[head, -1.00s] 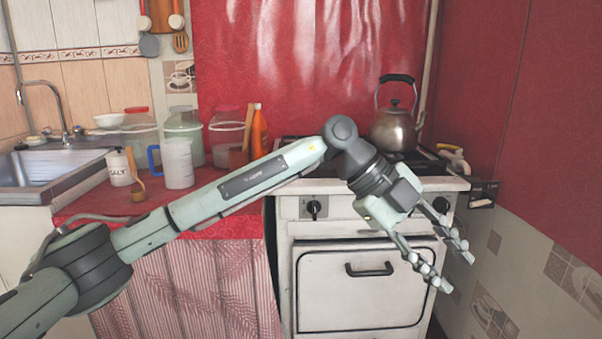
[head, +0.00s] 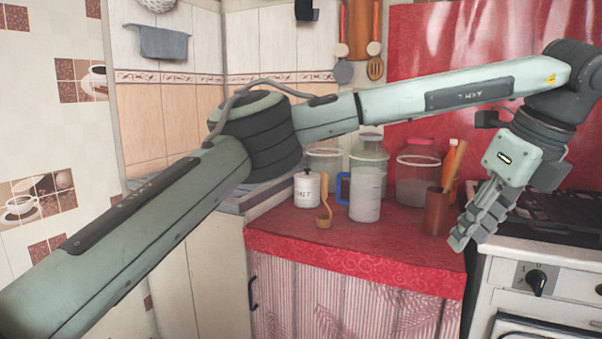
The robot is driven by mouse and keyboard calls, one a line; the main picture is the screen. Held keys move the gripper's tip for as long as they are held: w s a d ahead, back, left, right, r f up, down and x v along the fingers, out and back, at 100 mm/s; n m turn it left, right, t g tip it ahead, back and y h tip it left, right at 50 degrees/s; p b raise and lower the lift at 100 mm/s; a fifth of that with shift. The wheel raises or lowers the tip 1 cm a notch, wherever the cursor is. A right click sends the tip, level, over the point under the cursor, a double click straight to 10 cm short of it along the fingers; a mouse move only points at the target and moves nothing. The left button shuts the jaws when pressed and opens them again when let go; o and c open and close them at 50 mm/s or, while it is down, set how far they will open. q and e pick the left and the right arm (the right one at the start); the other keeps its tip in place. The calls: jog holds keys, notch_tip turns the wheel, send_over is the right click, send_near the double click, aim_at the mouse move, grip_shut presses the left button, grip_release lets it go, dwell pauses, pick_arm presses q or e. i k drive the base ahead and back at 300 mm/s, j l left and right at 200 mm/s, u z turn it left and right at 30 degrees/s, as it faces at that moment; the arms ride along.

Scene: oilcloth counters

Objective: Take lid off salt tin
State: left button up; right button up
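The salt tin (head: 307,192) is a small white pot marked SALT, standing upright on the red counter left of the jug. Its lid (head: 308,174) is on it, with a small dark knob on top. My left arm crosses the view above the tin. My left gripper (head: 468,236) hangs fingers down, well to the right of the tin, by the counter's right end near the stove. Its fingers are seen edge-on and overlap, so their opening is unclear. Nothing shows in them. My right gripper is not in view.
Glass jars (head: 417,180), a brown cup (head: 436,213) and an orange bottle (head: 452,166) stand further right. The counter front (head: 350,248) is bare.

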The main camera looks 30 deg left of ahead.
aim_at(307, 175)
jog(key=i+j, duration=0.3)
jog(key=j, duration=0.15)
jog(key=i+j, duration=0.3)
jog(key=j, duration=0.2)
jog(key=i+j, duration=0.65)
jog(key=j, duration=0.25)
jog(key=i+j, duration=0.3)
jog(key=j, duration=0.15)
